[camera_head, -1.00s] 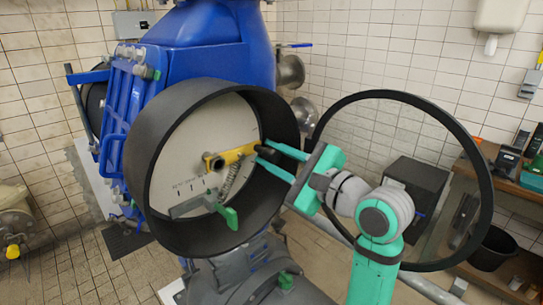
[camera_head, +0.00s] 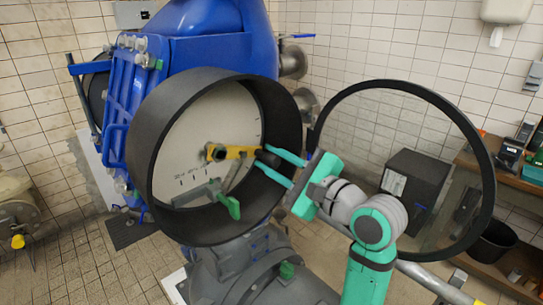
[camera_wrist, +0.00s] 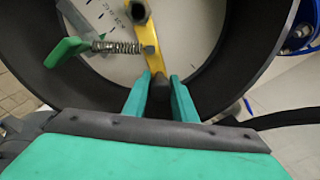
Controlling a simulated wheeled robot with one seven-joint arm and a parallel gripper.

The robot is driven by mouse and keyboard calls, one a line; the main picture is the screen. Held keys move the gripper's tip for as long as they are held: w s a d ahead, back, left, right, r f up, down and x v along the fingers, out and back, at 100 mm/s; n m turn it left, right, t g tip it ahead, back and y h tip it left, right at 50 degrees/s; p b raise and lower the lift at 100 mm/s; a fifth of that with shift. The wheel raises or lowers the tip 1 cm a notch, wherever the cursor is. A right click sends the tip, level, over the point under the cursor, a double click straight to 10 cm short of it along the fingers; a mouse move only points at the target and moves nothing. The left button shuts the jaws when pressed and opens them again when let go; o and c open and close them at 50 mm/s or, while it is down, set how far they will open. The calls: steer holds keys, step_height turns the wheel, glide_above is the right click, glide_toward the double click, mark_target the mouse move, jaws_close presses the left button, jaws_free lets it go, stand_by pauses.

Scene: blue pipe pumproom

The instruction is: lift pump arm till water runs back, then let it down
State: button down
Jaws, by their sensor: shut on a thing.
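The pump arm is a yellow lever (camera_head: 236,152) inside a round black housing (camera_head: 150,130) with a pale dial face. It lies close to level in the head view, its dark knob end to the right. My gripper (camera_head: 272,162) reaches in from the right, shut on that dark end. In the wrist view the two green fingers (camera_wrist: 159,95) stand on either side of the dark knob (camera_wrist: 159,86), below the yellow lever (camera_wrist: 150,48). A spring (camera_wrist: 118,47) joins the lever near a green handle (camera_wrist: 66,51). No water is visible.
A large round glass cover with a black rim (camera_head: 484,150) stands open on the right, close to my arm. The blue pump body (camera_head: 205,62) rises behind the housing. A shelf with a black bucket (camera_head: 492,243) is at far right. Tiled floor shows at lower left.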

steer(key=shift+f, duration=1.1)
steer(key=shift+s+a+f, duration=0.3)
steer(key=shift+f, duration=0.25)
steer(key=shift+s+a+f, duration=0.25)
steer(key=shift+s+f, duration=0.05)
steer(key=shift+f, duration=0.25)
steer(key=c, duration=1.5)
jaws_free()
steer(key=shift+a, duration=0.1)
steer(key=shift+s, duration=0.1)
steer(key=v, duration=1)
steer(key=shift+a, duration=0.1)
